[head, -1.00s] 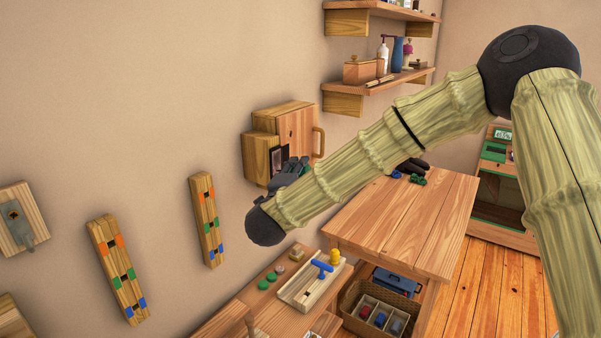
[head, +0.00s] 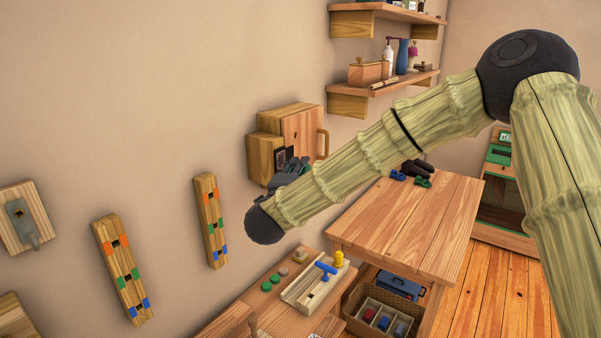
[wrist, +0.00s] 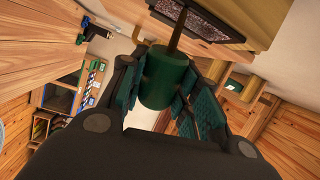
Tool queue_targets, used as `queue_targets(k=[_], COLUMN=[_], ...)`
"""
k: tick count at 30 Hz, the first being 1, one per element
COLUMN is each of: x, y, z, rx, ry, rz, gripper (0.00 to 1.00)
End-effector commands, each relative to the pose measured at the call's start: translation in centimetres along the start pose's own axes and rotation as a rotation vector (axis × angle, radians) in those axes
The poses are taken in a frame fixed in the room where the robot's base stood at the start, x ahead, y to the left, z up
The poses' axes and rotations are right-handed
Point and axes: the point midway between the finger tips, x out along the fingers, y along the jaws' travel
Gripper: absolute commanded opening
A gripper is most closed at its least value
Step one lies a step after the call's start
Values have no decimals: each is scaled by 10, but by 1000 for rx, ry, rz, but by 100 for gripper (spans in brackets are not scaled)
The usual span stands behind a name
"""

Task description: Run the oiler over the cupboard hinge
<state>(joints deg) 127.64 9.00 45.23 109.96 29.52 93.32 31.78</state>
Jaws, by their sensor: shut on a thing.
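The wooden cupboard (head: 303,128) is fixed to the wall, its door showing a curved handle (head: 323,143) at the right. A dark plate (head: 280,160) shows on its lower left part; I cannot tell if this is the hinge. My gripper (head: 291,171) is just in front of that part, largely hidden by my arm. In the wrist view my gripper (wrist: 163,92) is shut on the green cylindrical oiler (wrist: 166,76). Its thin dark spout (wrist: 178,32) points up at a dark speckled plate (wrist: 203,17). Whether the tip touches is unclear.
Shelves (head: 385,82) with bottles and a box are above right of the cupboard. A wooden table (head: 415,222) stands below right. A low bench (head: 255,312) holds a tray with a blue-handled tool. Patterned wooden strips (head: 122,270) hang on the wall at left.

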Motion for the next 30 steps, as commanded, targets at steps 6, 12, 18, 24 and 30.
queue_targets(k=[6, 12, 18, 24, 30], x=[8, 20, 33, 37, 36], y=[1, 3, 5, 6, 5], z=[-3, -8, -13, -14, -12], rx=[1, 1, 1, 1, 0], ry=[1, 1, 1, 0, 0], rz=[-1, -1, 0, -1, -1], gripper=[8, 8, 8, 8, 8])
